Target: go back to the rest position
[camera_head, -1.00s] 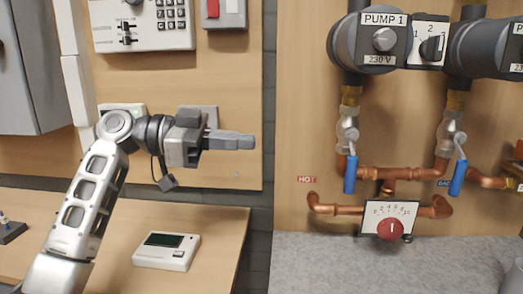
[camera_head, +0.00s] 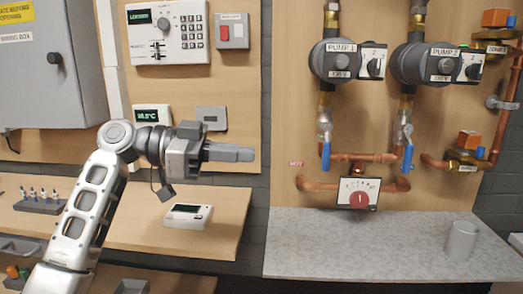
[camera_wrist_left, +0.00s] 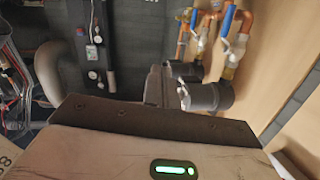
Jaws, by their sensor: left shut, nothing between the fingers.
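My left gripper (camera_head: 230,153) is held out in the air at the left centre of the head view, in front of the wooden panel. Its fingers point right and are shut, with nothing between them. My left arm comes up from the lower left to it. My right gripper does not show. The left wrist view shows pumps (camera_wrist_left: 208,96), blue-handled valves (camera_wrist_left: 226,20) and copper pipes from an odd angle, with part of my own gripper body across the bottom.
A grey bench (camera_head: 320,240) holds a grey cup (camera_head: 461,240). A wooden shelf (camera_head: 130,235) with a white device (camera_head: 187,216) lies below my left arm. A grey cabinet (camera_head: 50,70) stands left.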

